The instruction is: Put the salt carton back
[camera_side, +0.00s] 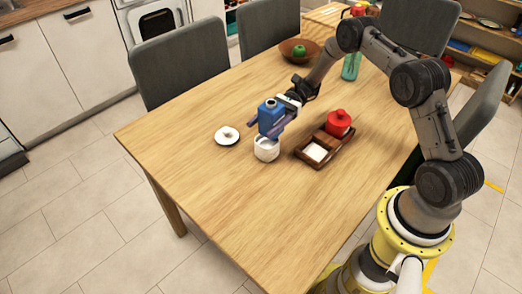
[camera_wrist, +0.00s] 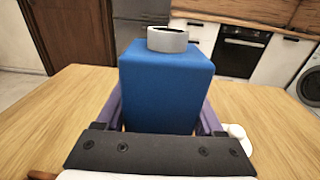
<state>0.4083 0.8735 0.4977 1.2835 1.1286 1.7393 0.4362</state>
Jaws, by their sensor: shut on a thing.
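The salt carton is a blue box with a light grey round spout on top (camera_side: 268,113). It also fills the middle of the wrist view (camera_wrist: 165,90). My gripper (camera_side: 270,124) is shut on the carton, with a purple finger along each side. The carton looks upright and is held just above or behind a small white pot (camera_side: 266,152); I cannot tell whether they touch. A wooden tray (camera_side: 301,151) stands to the right of the pot. It bears a red lidded jar (camera_side: 339,123) and a white square piece (camera_side: 316,152).
A white lid or small dish with a knob (camera_side: 227,135) lies left of the pot. A brown bowl with a green fruit (camera_side: 299,50) and a green glass bottle (camera_side: 351,66) stand farther back. Chairs surround the table (camera_side: 200,180), whose near left part is clear.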

